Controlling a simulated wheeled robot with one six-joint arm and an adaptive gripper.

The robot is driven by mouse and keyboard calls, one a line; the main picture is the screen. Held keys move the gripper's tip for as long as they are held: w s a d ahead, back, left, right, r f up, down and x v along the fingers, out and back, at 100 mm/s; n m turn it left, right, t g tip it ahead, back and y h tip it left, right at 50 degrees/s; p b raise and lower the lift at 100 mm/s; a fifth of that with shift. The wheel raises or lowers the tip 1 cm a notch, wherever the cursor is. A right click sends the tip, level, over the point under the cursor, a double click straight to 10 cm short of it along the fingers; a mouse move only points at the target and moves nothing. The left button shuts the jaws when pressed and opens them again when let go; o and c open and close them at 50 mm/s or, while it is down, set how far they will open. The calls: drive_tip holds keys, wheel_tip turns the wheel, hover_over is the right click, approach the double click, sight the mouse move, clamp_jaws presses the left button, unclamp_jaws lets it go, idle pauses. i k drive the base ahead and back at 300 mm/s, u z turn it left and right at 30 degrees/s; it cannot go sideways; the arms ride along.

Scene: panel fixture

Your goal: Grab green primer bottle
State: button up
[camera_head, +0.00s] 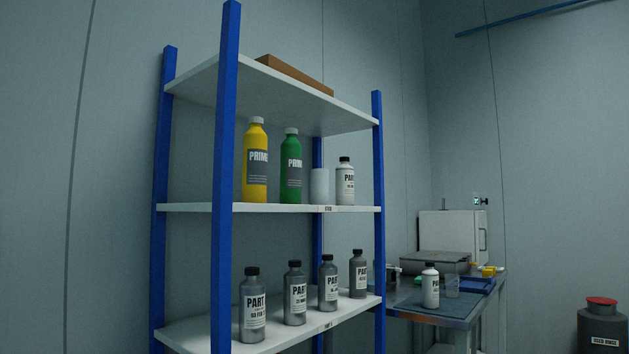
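The green primer bottle (291,167) stands upright on the middle shelf (263,208) of a blue-posted rack. It has a white cap and a dark label reading "PRIM". A yellow primer bottle (256,163) stands just to its left, with a small gap between them. A plain white cylinder (319,186) is to its right. My gripper is not in view.
A white bottle with a black cap (345,183) stands at the right of the middle shelf. The blue front post (226,180) rises left of the yellow bottle. Several grey bottles (295,294) line the lower shelf. A cluttered workbench (440,308) stands to the right.

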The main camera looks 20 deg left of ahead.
sight(291, 149)
drive_tip(key=i, duration=2.2)
drive_tip(key=u, duration=2.8)
